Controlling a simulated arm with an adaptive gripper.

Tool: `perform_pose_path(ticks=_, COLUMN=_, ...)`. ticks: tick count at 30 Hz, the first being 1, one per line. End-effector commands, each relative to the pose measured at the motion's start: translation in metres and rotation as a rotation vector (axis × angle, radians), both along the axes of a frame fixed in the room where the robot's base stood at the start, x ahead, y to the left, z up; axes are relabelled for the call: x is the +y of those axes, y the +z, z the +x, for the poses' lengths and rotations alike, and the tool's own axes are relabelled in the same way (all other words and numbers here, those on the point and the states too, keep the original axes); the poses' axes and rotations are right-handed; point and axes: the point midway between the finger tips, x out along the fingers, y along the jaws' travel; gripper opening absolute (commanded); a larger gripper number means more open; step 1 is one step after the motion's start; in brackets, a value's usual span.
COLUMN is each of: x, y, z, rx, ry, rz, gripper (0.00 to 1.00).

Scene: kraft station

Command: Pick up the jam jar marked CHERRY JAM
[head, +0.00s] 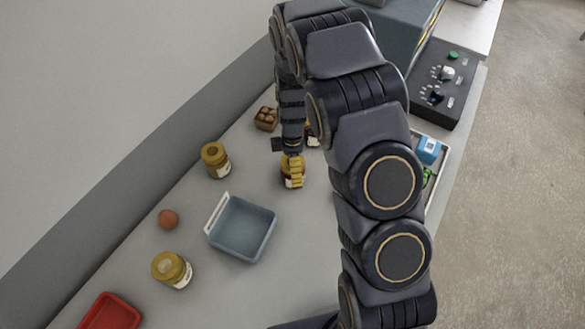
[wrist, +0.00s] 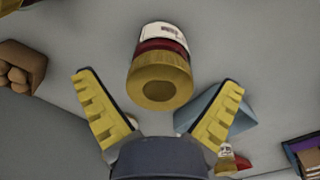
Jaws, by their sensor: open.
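My gripper (wrist: 158,84) is open, with its yellow ribbed fingers spread to either side of a jar (wrist: 160,72). This jar has a brown-yellow lid, dark red contents and a white label too small to read. It lies just ahead of the fingertips, apart from both fingers. In the head view my gripper (head: 294,168) is over this jar (head: 287,180), partly covering it. Other yellow-lidded jars stand at the left (head: 215,161) and at the lower left (head: 172,269). Another jar (head: 312,136) is mostly hidden behind my arm. I cannot read any label as CHERRY JAM.
A blue-grey tray (head: 240,228) stands in front of the gripper, with a white card at its edge. A brown egg (head: 168,219), a red tray (head: 110,313) and an egg carton (head: 266,119) are also on the counter. A control box (head: 440,85) stands at the right.

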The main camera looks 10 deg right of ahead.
Motion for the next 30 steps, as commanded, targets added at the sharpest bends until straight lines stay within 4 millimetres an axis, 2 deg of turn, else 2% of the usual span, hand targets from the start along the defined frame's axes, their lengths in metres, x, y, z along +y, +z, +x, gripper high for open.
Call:
perform_pose_path(ticks=4, x=0.0, y=0.001, z=0.0, rx=-0.001, ry=-0.001, rz=0.0, gripper=0.96)
perform_pose_path(ticks=9, x=0.0, y=0.001, z=0.0, rx=-0.001, ry=-0.001, rz=0.0, gripper=0.28)
perform_pose_path(ticks=23, x=0.0, y=0.004, z=0.001, rx=-0.003, ry=-0.001, rz=0.0, gripper=0.27)
perform_pose_path(ticks=26, x=0.0, y=0.009, z=0.001, rx=-0.004, ry=-0.001, rz=0.001, gripper=0.27)
perform_pose_path(ticks=30, x=0.0, y=0.028, z=0.002, rx=-0.006, ry=-0.001, rz=0.001, gripper=0.27)
